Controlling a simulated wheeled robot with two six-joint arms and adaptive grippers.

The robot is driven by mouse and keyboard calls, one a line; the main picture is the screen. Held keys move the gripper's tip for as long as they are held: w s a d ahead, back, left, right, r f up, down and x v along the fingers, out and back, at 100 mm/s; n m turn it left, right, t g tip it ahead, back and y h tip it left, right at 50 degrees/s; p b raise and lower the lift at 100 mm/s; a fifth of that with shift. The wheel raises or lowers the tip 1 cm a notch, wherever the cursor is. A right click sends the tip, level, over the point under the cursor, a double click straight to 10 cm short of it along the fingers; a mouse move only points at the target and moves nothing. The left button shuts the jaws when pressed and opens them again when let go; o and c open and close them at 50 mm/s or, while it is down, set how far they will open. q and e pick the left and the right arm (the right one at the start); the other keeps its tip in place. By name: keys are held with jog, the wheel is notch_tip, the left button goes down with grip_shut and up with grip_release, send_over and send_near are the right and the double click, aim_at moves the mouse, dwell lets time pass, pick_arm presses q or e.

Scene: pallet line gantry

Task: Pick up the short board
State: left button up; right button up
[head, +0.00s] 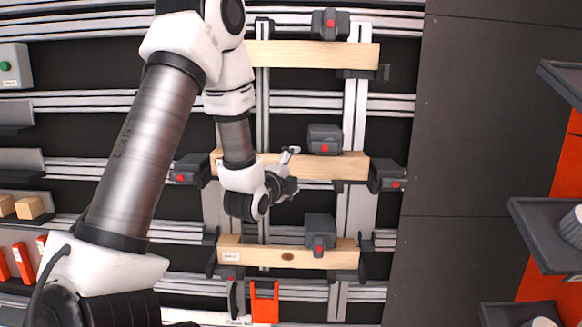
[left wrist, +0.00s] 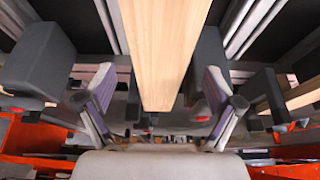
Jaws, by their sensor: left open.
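Three pale wooden boards lie across the rack: a top board (head: 320,55), a middle board (head: 335,166) and a bottom board (head: 290,256) with a dark knot and a white label. The bottom board looks shortest, but my arm hides part of the top one. My left gripper (head: 291,169) is over the middle board, with its fingers spread. In the left wrist view, my open gripper (left wrist: 157,92) has a wooden board (left wrist: 163,50) running between its fingers, with gaps on both sides. I cannot tell its exact depth from the fingers.
Dark clamps with red buttons sit at the boards, including the middle upper clamp (head: 324,138) and the lower clamp (head: 319,232). An orange bracket (head: 265,302) is below the bottom board. Grey trays (head: 548,232) stand at the right. The dark panel (head: 480,160) is bare.

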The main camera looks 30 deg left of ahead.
aim_at(297, 167)
pick_arm(q)
jog(key=x, duration=0.3)
jog(key=shift+w+a+f+b, duration=0.1)
jog(key=shift+w+f+b, duration=0.1)
jog(key=shift+b, duration=0.1)
jog(key=shift+s+r, duration=0.15)
jog(key=shift+r, duration=0.05)
jog(key=shift+c, duration=1)
jog(key=c, duration=1.2)
